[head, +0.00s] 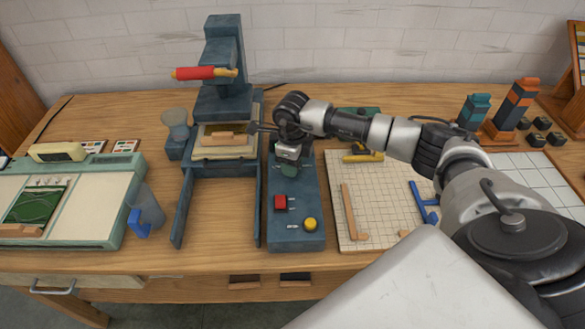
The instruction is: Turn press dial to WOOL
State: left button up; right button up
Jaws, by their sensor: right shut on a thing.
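The blue press (222,60) stands at the back of the table, with a red-handled lever (195,73). Its blue control panel (296,240) lies to its right, with a red switch (280,202) and a yellow knob (310,224) near the front. My right gripper (289,163) points down over the back part of this panel. It is shut on what seems to be the press dial, which is mostly hidden under the gripper. The dial's pointer and the WOOL mark cannot be read. My left gripper is out of view.
A gridded board (378,210) with tools lies right of the panel, under my right arm. A pale green machine (95,205) and a blue-handled scoop (146,210) are at the left. Orange and teal blocks (515,105) stand at the back right.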

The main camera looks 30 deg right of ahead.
jog(key=n+b, duration=0.2)
jog(key=n, duration=0.1)
jog(key=shift+f, duration=0.1)
jog(key=shift+n+b, duration=0.9)
jog(key=shift+n, duration=0.4)
jog(key=shift+r, duration=0.2)
jog(key=o, duration=0.9)
notch_tip(320, 180, up, 11)
jog(key=shift+f+b, duration=0.1)
jog(key=shift+b, duration=0.55)
jog(key=shift+f, duration=0.1)
